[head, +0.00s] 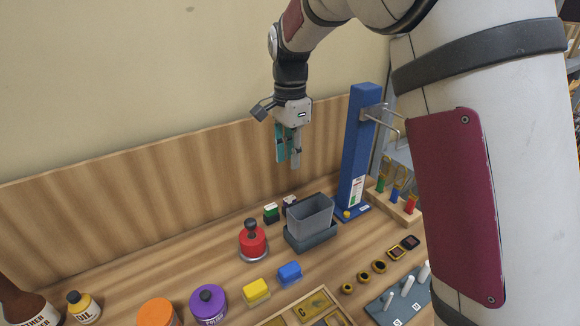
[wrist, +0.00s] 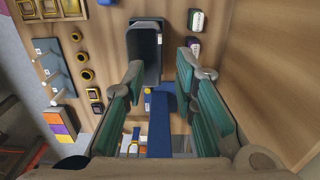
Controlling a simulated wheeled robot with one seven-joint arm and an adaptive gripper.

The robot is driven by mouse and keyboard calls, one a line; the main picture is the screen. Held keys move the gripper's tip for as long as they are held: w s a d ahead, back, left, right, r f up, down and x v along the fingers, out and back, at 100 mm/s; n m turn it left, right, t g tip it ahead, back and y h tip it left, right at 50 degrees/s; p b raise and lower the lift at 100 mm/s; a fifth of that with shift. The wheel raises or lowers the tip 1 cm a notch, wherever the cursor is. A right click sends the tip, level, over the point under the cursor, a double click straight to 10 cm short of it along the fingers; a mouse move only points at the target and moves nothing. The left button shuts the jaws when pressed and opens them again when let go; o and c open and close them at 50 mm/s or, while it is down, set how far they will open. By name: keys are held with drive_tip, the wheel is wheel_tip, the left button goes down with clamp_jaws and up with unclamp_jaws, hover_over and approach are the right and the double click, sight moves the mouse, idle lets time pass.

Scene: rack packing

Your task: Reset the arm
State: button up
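My gripper (head: 288,162) hangs fingers-down from my raised arm, well above the wooden bench and left of the top of the blue post (head: 357,150). In the wrist view my gripper (wrist: 168,72) has its two teal-padded fingers spread apart with nothing between them. The grey bin (head: 311,215) stands upright on the bench below. The grey bin (wrist: 145,70) and the blue post (wrist: 160,140) also show between the fingers in the wrist view, farther down. My arm hides part of the right side of the head view.
Metal hooks (head: 382,112) stick out rightward from the post. A red knobbed object (head: 252,243), a yellow block (head: 256,291), a blue block (head: 290,273) and a purple-lidded jar (head: 208,302) stand on the bench. A wooden backboard (head: 150,195) runs behind. The air left of my gripper is clear.

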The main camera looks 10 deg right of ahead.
drive_tip(key=shift+r, duration=0.2)
drive_tip(key=s+d+r+n+t, duration=0.1)
drive_tip(key=s+d+r+n, duration=0.2)
drive_tip(key=s+r, duration=0.3)
drive_tip(key=s+d+r+n+t, duration=0.2)
drive_tip(key=s+d+r+n, duration=0.15)
drive_tip(key=s, duration=0.55)
drive_tip(key=s+d+n+t, duration=0.2)
drive_tip(key=s+n, duration=0.5)
drive_tip(key=s, duration=0.8)
drive_tip(key=shift+f+t, duration=0.3)
drive_tip(key=shift+f, duration=0.1)
